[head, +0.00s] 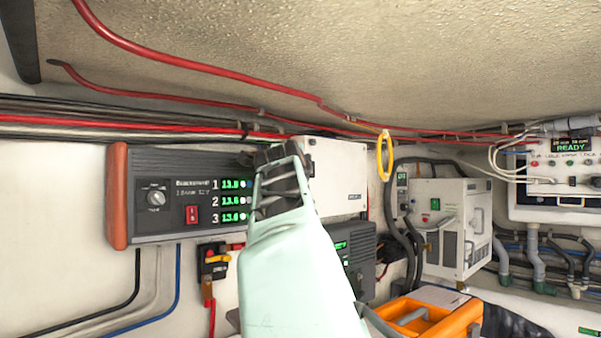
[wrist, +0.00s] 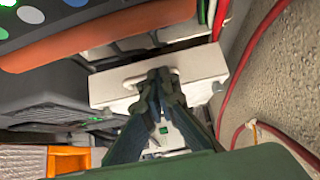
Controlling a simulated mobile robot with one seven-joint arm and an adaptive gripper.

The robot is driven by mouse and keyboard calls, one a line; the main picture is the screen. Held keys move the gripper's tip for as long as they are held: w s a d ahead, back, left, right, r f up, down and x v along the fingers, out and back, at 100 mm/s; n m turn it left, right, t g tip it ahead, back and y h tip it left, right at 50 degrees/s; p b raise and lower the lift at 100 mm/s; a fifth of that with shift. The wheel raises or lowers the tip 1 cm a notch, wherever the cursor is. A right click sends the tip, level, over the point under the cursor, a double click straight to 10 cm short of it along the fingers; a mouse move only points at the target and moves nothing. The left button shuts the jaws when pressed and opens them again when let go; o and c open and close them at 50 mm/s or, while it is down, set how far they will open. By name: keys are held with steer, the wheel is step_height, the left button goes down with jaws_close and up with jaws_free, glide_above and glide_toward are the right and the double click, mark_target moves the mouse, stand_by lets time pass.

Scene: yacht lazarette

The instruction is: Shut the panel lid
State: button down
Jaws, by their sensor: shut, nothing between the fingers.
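A white box-like panel (head: 340,172) is on the back wall, just right of my gripper (head: 278,160) in the head view. Its left part is hidden behind my gripper and arm. I cannot tell surely which face is its lid or how far it stands open. In the wrist view a white plate (wrist: 205,62), likely part of this panel, lies right behind the fingertips. My gripper (wrist: 162,80) is shut and empty in front of it. Whether the fingertips touch the plate cannot be told.
A dark charger unit (head: 165,195) with green readouts is at the left. A yellow ring (head: 385,156) hangs right of the panel. Red cables (head: 200,65) run overhead. A white machine (head: 452,228), a control box (head: 560,175) and an orange case (head: 430,318) are at the right.

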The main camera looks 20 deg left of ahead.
steer(key=v, duration=0.7)
steer(key=shift+s, duration=0.2)
